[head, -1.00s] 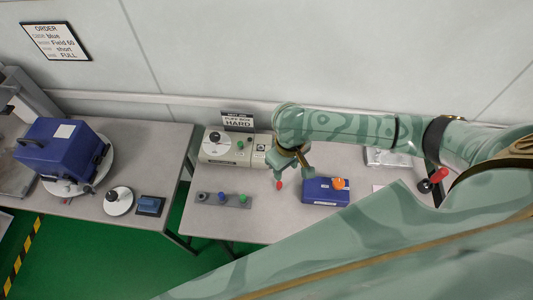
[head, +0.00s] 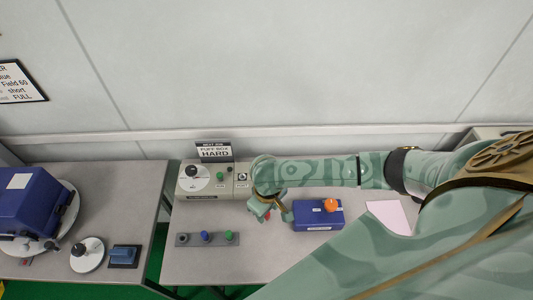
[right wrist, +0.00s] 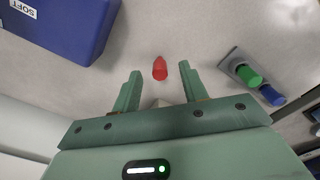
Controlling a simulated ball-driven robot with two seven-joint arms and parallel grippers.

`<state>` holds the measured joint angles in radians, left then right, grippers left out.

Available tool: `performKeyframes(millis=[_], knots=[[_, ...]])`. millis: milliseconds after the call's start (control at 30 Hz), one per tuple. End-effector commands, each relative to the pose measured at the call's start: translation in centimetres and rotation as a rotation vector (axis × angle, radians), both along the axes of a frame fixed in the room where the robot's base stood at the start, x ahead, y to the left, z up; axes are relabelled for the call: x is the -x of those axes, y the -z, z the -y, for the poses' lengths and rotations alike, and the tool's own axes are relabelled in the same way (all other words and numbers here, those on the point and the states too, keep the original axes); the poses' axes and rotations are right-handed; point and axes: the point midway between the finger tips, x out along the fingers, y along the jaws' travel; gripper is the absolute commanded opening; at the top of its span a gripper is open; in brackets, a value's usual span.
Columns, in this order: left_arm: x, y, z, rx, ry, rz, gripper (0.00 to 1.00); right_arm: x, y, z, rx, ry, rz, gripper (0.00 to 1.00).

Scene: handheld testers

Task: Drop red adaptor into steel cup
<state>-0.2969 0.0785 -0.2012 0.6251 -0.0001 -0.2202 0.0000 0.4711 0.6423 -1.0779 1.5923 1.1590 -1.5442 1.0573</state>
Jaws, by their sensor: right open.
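The red adaptor (right wrist: 160,69) is on the grey bench, and its near end shows just past my fingertips in the right wrist view. In the head view only a bit of red (head: 267,215) shows beside the fingers. My right gripper (right wrist: 160,74) is open and empty, its fingers to either side of the adaptor's line. In the head view the right gripper (head: 263,212) is low over the bench, left of the blue box. I cannot make out a steel cup for sure. My left gripper is not in view.
A blue box (head: 318,224) with an orange knob is close right of the gripper. A grey strip (head: 193,240) holds blue and green adaptors and a dark round socket at its left end. A beige tester (head: 203,192) stands behind. Free bench lies in front.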

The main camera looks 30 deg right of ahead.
Motion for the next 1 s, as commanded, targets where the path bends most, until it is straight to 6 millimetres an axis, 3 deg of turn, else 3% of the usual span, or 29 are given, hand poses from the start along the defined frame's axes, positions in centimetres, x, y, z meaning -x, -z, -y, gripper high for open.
performKeyframes(millis=[33, 133, 367, 533, 567, 867, 1000], knots=[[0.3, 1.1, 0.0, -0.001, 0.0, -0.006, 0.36, -0.1, 1.6, 0.0, 0.0, 0.001, -0.003, 0.43], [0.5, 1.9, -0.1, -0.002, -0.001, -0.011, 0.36, 0.0, 3.0, 0.0, 0.001, 0.0, -0.003, 0.43], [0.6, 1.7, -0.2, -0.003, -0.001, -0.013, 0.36, -0.1, 3.0, 0.1, 0.001, -0.001, 0.0, 0.43], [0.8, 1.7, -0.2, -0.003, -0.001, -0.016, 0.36, -0.1, 3.0, 0.1, 0.001, 0.0, 0.0, 0.02], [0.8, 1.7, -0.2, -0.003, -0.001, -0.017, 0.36, -0.1, 3.0, 0.1, 0.001, 0.0, 0.0, 0.0], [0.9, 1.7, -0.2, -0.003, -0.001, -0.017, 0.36, -0.1, 2.9, 0.1, 0.001, 0.0, 0.0, 0.0], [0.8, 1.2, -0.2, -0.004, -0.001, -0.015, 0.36, -0.1, 1.9, 0.0, 0.0, 0.0, 0.001, 0.0]])
